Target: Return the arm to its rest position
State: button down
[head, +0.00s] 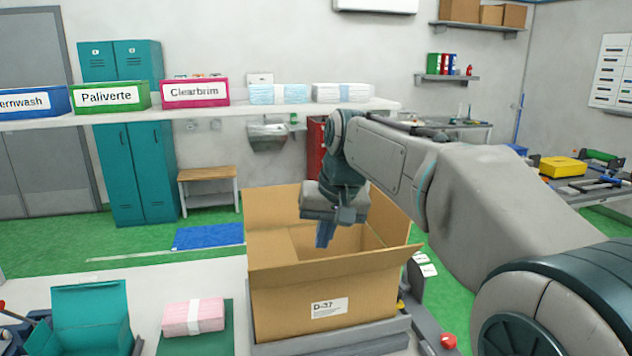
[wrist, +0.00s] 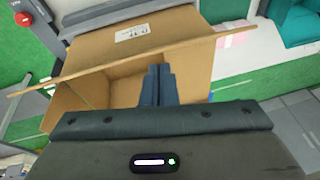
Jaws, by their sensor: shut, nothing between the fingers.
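My gripper (head: 325,235) hangs at the end of my arm over the open cardboard box, pointing down. In the wrist view the two dark fingers (wrist: 161,84) are together with nothing between them. The cardboard box (head: 330,300) has its flaps open and a label reading D-37 on its front. It also shows in the wrist view (wrist: 180,65). The part of its inside that I can see looks bare; the rest of the floor is hidden by the front wall and my gripper. I cannot tell whether the fingertips are below the rim.
A pink wrapped bundle (head: 194,316) lies on a green mat left of the box, beside a teal open box (head: 92,318). A red button (head: 448,341) stands right of the box. Behind, a shelf (head: 300,108) holds labelled bins and pale bundles.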

jog(key=s+d+f, duration=0.4)
jog(key=s+f, duration=0.1)
jog(key=s, duration=0.2)
jog(key=s+d+f+m+h, duration=0.1)
jog(key=s+d+f, duration=0.4)
jog(key=s+f, duration=0.1)
jog(key=s+d+f+h, duration=0.1)
jog(key=s+d+f, duration=0.3)
jog(key=s, duration=0.5)
notch_tip(320, 180, down, 2)
jog(key=shift+d, duration=0.25)
jog(key=shift+s, duration=0.1)
